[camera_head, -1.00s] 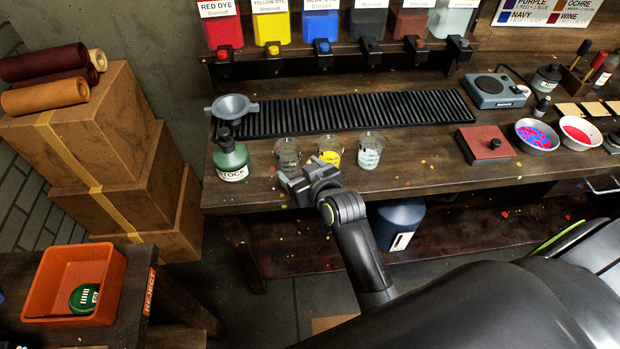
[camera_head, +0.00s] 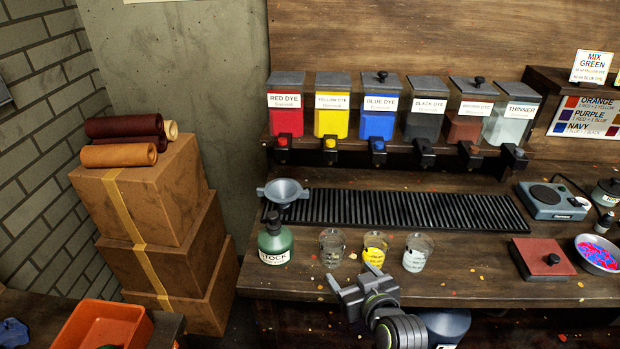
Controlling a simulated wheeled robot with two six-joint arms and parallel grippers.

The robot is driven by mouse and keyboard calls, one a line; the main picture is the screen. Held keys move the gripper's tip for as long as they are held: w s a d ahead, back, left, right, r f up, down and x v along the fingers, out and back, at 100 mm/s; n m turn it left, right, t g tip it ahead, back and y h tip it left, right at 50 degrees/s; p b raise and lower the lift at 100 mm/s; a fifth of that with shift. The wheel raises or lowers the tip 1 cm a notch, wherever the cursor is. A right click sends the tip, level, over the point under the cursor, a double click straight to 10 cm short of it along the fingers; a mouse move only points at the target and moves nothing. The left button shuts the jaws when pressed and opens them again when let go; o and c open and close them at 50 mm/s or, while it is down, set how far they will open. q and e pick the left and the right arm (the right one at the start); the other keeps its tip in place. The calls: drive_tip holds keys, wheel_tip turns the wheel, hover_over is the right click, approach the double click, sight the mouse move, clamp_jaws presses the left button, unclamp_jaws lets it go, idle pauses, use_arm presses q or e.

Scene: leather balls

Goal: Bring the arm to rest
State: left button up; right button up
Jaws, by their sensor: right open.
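My right gripper (camera_head: 358,285) shows low in the middle of the head view, at the front edge of the wooden bench (camera_head: 470,290). Its jaws are apart and nothing shows between them. It is just in front of the cup with yellow dye (camera_head: 375,249), and I cannot tell the exact gap. A clear cup (camera_head: 332,247) stands to the left of the yellow one and another clear cup (camera_head: 417,252) to the right. My left gripper is not in view.
A green stock bottle (camera_head: 275,240) with a grey funnel (camera_head: 283,192) behind it stands left of the cups. A black drip grate (camera_head: 400,208) runs below the dye dispensers (camera_head: 380,112). A red box (camera_head: 541,259) is at right. Stacked cartons (camera_head: 150,200) and an orange bin (camera_head: 105,326) are at left.

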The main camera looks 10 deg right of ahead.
drive_tip(key=s+d+f+m+g+h, duration=0.1)
drive_tip(key=s+d+f+g, duration=0.2)
drive_tip(key=s, duration=0.6)
drive_tip(key=s+d+f+g+h, duration=0.1)
drive_tip(key=s+d+g, duration=0.35)
drive_tip(key=s, duration=0.35)
drive_tip(key=s+d+f+m+g+h, duration=0.15)
drive_tip(key=s+d, duration=0.25)
drive_tip(key=s, duration=0.5)
wheel_tip(320, 180, down, 26)
drive_tip(key=d+g, duration=0.2)
drive_tip(key=s+a+f+g, duration=0.1)
drive_tip(key=s+f, duration=1.4)
drive_tip(key=shift+a+f+y, duration=0.25)
drive_tip(key=shift+a+y, duration=0.05)
drive_tip(key=shift+y, duration=0.15)
